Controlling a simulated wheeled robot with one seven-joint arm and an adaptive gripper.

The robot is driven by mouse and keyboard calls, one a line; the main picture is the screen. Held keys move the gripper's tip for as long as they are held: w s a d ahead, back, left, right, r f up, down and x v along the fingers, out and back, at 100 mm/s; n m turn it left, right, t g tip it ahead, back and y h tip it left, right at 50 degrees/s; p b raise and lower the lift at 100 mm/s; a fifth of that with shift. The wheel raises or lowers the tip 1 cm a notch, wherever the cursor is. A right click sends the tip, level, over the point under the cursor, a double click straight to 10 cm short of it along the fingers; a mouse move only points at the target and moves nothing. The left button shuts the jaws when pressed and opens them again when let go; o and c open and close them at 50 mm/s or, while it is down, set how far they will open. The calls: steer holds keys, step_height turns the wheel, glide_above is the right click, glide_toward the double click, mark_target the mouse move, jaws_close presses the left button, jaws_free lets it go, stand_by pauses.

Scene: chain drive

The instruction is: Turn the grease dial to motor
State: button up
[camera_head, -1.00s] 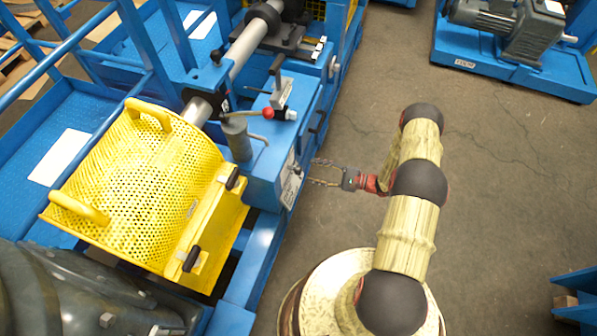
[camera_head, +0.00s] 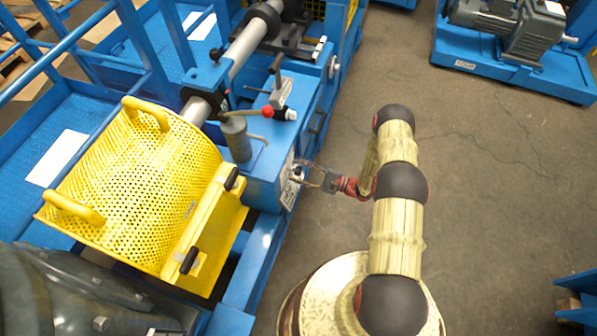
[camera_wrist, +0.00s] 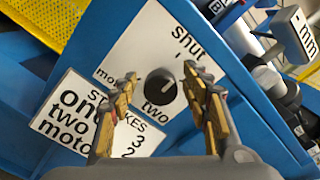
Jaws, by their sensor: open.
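The grease dial (camera_wrist: 160,86) is a black round knob on a white plate (camera_wrist: 150,45) on the blue box's side. The plate reads "shut" above the knob, "two" below it and "mo…" at the left, partly behind a finger. A pale mark shows on the knob, but I cannot tell surely where it points. My gripper (camera_wrist: 160,76) is open, its fingers on either side of the knob in the wrist view; contact is not clear. In the head view my gripper (camera_head: 302,172) is at the box's side face, and the dial is too small to make out.
A second white card (camera_wrist: 75,120) with "one", "two", "moto…" and numbers sits below the dial plate. The blue box (camera_head: 268,185) carries a red-knobbed lever (camera_head: 267,111) on top. A yellow perforated guard (camera_head: 150,190) is at left.

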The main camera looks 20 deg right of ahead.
steer(key=c, duration=1.1)
steer(key=shift+c, duration=0.3)
